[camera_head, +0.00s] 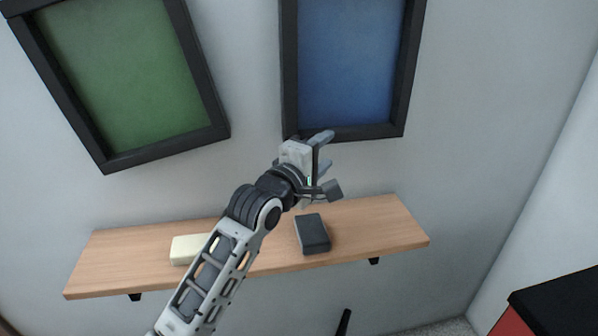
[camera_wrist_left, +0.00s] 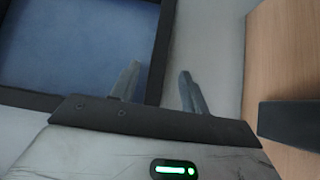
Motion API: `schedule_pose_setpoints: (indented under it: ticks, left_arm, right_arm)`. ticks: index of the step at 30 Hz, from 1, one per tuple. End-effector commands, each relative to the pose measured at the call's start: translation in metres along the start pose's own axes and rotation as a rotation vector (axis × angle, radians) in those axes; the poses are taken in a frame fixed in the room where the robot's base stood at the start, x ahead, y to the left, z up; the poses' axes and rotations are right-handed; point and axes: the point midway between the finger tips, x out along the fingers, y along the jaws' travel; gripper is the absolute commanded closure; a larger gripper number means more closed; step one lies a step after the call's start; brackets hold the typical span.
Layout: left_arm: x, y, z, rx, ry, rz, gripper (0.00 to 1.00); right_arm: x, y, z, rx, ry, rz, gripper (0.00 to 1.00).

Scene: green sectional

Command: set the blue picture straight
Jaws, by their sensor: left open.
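The blue picture (camera_head: 350,60), in a black frame, hangs on the wall at the top middle of the head view; its top is cut off. Its lower edge is not quite parallel to the shelf below; the exact tilt is hard to tell. My left gripper (camera_head: 328,150) is open at this lower edge, near its left corner. In the left wrist view the frame's lower bar (camera_wrist_left: 168,40) runs between the fingers (camera_wrist_left: 160,72). One finger overlaps the picture side, the other the wall. I cannot tell whether they touch the frame. My right gripper is out of view.
A wooden shelf (camera_head: 375,225) is below, holding a dark block (camera_head: 312,234) and a cream block (camera_head: 188,248), partly behind my left arm. A green picture (camera_head: 125,70), clearly tilted, hangs at left. A black-topped red object (camera_head: 560,305) stands at lower right.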

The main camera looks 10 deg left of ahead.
Motion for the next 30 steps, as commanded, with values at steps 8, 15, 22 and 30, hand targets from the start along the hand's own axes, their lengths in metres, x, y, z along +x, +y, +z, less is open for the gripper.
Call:
schedule_pose_setpoints:
  ticks: [8, 15, 22, 30]
  left_arm:
    - [-0.062, -0.001, 0.0, 0.001, 0.001, -0.001, 0.55]
    - [-0.085, 0.0, -0.001, 0.002, 0.002, -0.001, 0.55]
    - [-0.087, 0.0, -0.001, 0.002, 0.001, 0.0, 0.55]
    - [-0.098, -0.034, 0.0, 0.11, 0.011, -0.06, 0.55]
  right_arm:
    - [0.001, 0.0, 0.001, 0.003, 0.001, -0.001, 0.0]
    - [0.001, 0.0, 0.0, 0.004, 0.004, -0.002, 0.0]
    - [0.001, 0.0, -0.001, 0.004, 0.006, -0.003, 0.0]
    - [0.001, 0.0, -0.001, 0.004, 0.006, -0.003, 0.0]
